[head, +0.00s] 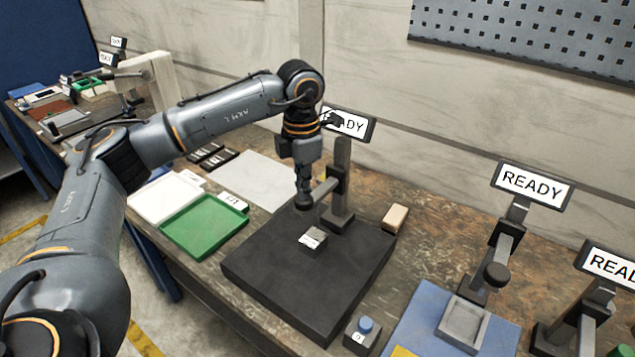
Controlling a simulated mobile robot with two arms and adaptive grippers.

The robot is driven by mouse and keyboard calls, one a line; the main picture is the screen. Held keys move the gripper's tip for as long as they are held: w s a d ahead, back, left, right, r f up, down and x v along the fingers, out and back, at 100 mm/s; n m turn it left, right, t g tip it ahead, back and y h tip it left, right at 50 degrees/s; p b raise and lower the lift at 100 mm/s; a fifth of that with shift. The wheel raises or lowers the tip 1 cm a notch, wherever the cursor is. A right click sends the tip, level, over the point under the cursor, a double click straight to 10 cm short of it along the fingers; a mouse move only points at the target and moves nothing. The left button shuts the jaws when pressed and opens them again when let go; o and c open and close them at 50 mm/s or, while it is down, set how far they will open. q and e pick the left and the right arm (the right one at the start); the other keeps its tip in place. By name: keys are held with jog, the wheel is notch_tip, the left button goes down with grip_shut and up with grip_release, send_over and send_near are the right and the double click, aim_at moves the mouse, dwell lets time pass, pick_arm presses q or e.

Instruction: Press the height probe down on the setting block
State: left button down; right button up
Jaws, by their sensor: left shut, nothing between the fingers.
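The height probe (304,203) is a dark round head on a short arm from an upright grey column (341,185) on a black base plate (270,268). The setting block (313,239) is a small grey block with a white label. It sits on the plate below the probe, with a gap between them. My left gripper (303,190) is shut and empty, pointing down right over the probe head. Whether its tips touch the probe I cannot tell. My right gripper is not in view.
A display reading READY (352,125) is partly hidden behind my left wrist. A tan block (395,218) and a blue-button box (363,333) stand beside the plate. A green tray (203,227) lies left. Another READY stand (533,185) is at right.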

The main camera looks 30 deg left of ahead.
pick_arm(q)
jog(key=shift+f+b, duration=0.9)
jog(key=shift+f, duration=0.6)
jog(key=shift+s, duration=0.2)
jog(key=shift+f, duration=0.15)
jog(key=shift+d, duration=0.1)
notch_tip(320, 180, up, 2)
jog(key=shift+w+r+p, duration=0.1)
jog(key=shift+w+p, duration=0.05)
jog(key=shift+p, duration=0.65)
jog(key=shift+r+p, duration=2)
jog(key=shift+r, duration=1.05)
